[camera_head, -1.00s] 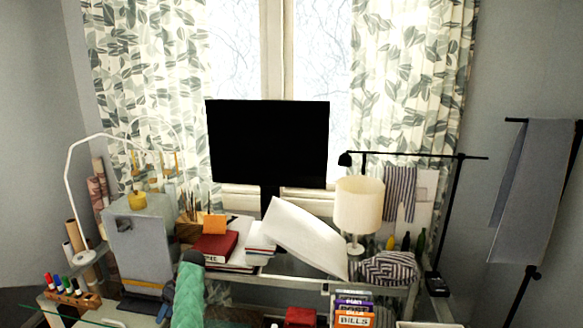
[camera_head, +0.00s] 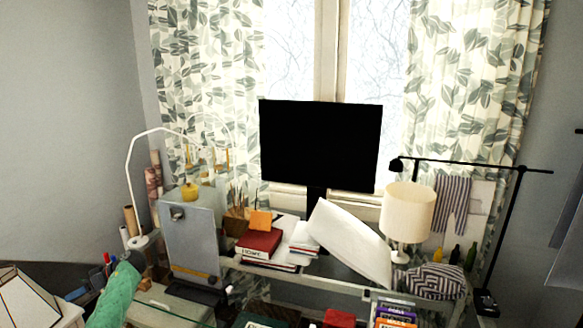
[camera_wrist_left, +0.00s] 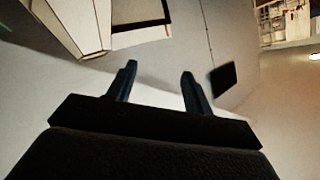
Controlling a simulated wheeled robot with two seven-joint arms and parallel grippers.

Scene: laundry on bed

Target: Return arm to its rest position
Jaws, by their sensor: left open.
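My left gripper (camera_wrist_left: 158,68) shows in the left wrist view with its two dark fingers spread apart. Nothing is between the fingers. A pale panelled lampshade (camera_wrist_left: 75,25) with dark edges is close by, beyond the fingers to the upper left. A similar lampshade (camera_head: 25,300) stands at the lower left of the head view. A green quilted shape (camera_head: 115,297) rises tilted from the bottom edge beside it; I cannot tell for certain whether it is part of my arm. The left fingers are not clear in the head view. My right gripper is not in view.
A desk holds a black monitor (camera_head: 320,146), a grey box (camera_head: 190,245), red books (camera_head: 259,243), a tilted white board (camera_head: 348,243) and a cream lamp (camera_head: 407,210). A white arched lamp (camera_head: 128,180) stands at left.

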